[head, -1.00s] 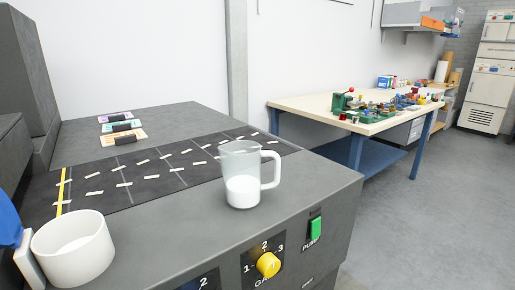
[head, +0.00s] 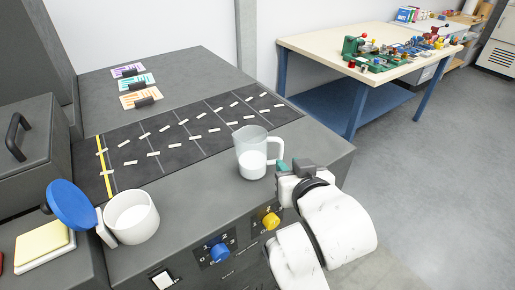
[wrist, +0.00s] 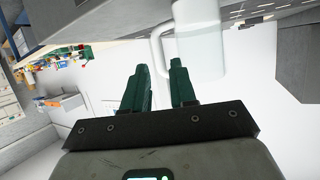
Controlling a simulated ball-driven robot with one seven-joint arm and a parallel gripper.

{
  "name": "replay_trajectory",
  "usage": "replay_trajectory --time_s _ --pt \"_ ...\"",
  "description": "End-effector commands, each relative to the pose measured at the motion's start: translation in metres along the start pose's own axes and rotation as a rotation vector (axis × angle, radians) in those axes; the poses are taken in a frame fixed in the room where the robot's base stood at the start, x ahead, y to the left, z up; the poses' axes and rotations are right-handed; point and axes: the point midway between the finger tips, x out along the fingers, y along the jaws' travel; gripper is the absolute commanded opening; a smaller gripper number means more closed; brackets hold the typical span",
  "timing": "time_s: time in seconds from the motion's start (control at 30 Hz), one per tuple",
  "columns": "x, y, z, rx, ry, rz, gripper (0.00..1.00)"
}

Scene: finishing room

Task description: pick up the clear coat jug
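The clear coat jug (head: 250,160) is a translucent jug with white liquid low inside. It stands upright on the grey machine top near its front edge, its handle (head: 273,147) facing right. My gripper (head: 287,166) is close to the right of the handle in the head view. In the wrist view the two green fingers of my gripper (wrist: 159,66) are apart with nothing between them. The jug (wrist: 201,42) shows just past the fingertips, its handle (wrist: 156,45) roughly in line with the gap. I see no clear contact.
A white pot (head: 131,222) with a blue round lid (head: 71,205) beside it stands at left. A dark marked mat (head: 160,150) lies behind the jug. Yellow (head: 271,221) and blue (head: 220,253) knobs are on the front panel. A workbench (head: 330,50) stands behind at right.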

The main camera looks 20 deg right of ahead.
Motion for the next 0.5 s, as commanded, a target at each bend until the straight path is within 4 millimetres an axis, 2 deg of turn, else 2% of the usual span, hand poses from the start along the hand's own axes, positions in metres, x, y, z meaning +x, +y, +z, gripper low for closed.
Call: replay_trajectory --time_s 0.1,0.37,0.5 --pt "0.020 0.001 0.000 0.000 -0.002 0.002 0.26" --pt "0.041 0.001 0.000 0.000 -0.001 0.000 0.26" --pt "0.058 0.003 -0.001 0.001 -0.003 0.001 0.26"
